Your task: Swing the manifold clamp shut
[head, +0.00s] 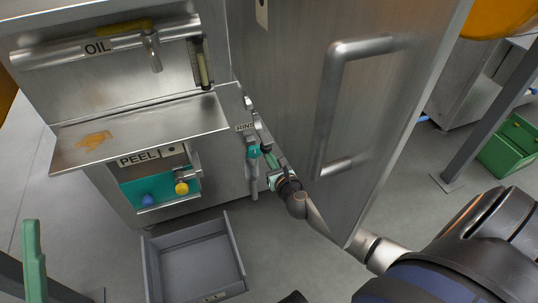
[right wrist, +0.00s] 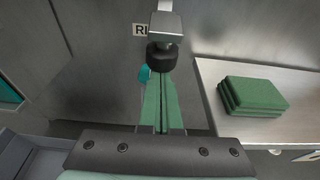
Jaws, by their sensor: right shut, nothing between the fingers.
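My right gripper (head: 268,155) reaches in under the open steel door, beside the rinse valve (head: 253,152) with its teal handle. In the right wrist view its two green fingers (right wrist: 161,100) lie together, shut and empty. Their tips are at or just under a black knob (right wrist: 162,57) below a metal block (right wrist: 166,27). I cannot tell whether they touch it. Small metal fittings (head: 251,108) sit above the rinse valve; I cannot make out which part is the manifold clamp.
The large steel door (head: 290,70) with its bar handle (head: 330,110) stands close over my right arm. Folded green cloths (right wrist: 255,95) lie on a steel shelf (right wrist: 210,75) at right.

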